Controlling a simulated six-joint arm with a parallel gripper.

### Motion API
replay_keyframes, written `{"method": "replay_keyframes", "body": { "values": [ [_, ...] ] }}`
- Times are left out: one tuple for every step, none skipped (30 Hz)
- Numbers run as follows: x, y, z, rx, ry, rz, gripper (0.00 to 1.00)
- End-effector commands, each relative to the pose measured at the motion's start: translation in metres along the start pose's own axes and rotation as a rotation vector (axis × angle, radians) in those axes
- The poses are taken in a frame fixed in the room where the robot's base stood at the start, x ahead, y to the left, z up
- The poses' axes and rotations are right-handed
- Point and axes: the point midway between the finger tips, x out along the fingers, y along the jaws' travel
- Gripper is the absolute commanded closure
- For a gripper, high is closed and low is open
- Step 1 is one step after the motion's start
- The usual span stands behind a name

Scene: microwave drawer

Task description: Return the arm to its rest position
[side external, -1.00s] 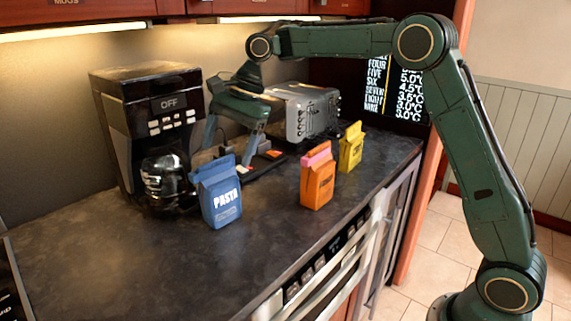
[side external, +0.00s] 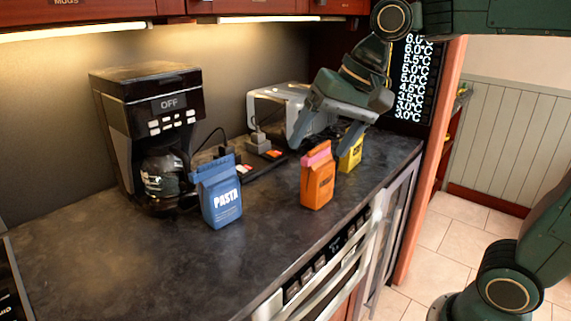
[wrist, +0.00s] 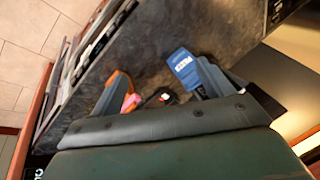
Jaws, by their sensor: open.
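My gripper (side external: 324,140) is open and empty. It hangs above the back right of the counter, in front of the silver toaster, and points down and a little toward the camera. Its fingers frame the wrist view (wrist: 160,88), with nothing held between them. My forearm runs from the gripper up to the top right of the side view and partly leaves the picture.
On the dark counter (side external: 130,265) stand a blue pasta bag (side external: 220,200), an orange bag (side external: 317,182), and a yellow bag (side external: 351,158) partly behind my gripper. A coffee maker (side external: 150,105) and the partly hidden toaster (side external: 268,100) stand behind. The left front counter is clear.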

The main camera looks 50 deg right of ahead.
Motion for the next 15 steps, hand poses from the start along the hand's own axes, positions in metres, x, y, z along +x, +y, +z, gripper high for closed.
{"method": "replay_keyframes", "body": {
  "values": [
    [-0.004, 0.008, 0.01, -0.038, 0.015, 0.004, 0.2],
    [-0.005, 0.014, 0.015, -0.063, 0.024, 0.009, 0.2],
    [-0.007, 0.021, 0.022, -0.096, 0.034, 0.015, 0.2],
    [-0.008, 0.026, 0.027, -0.121, 0.043, 0.02, 0.2],
    [-0.009, 0.031, 0.032, -0.147, 0.05, 0.025, 0.2],
    [-0.01, 0.039, 0.039, -0.18, 0.061, 0.033, 0.2],
    [-0.01, 0.044, 0.044, -0.205, 0.068, 0.039, 0.2],
    [-0.011, 0.05, 0.049, -0.229, 0.077, 0.045, 0.2],
    [-0.011, 0.058, 0.056, -0.264, 0.086, 0.054, 0.2],
    [-0.011, 0.063, 0.061, -0.288, 0.093, 0.061, 0.2],
    [-0.01, 0.069, 0.066, -0.313, 0.099, 0.069, 0.2],
    [-0.01, 0.077, 0.073, -0.346, 0.107, 0.079, 0.2],
    [-0.009, 0.083, 0.077, -0.369, 0.113, 0.087, 0.2],
    [-0.009, 0.088, 0.082, -0.392, 0.118, 0.094, 0.2],
    [-0.007, 0.095, 0.087, -0.419, 0.124, 0.104, 0.2]
  ]
}}
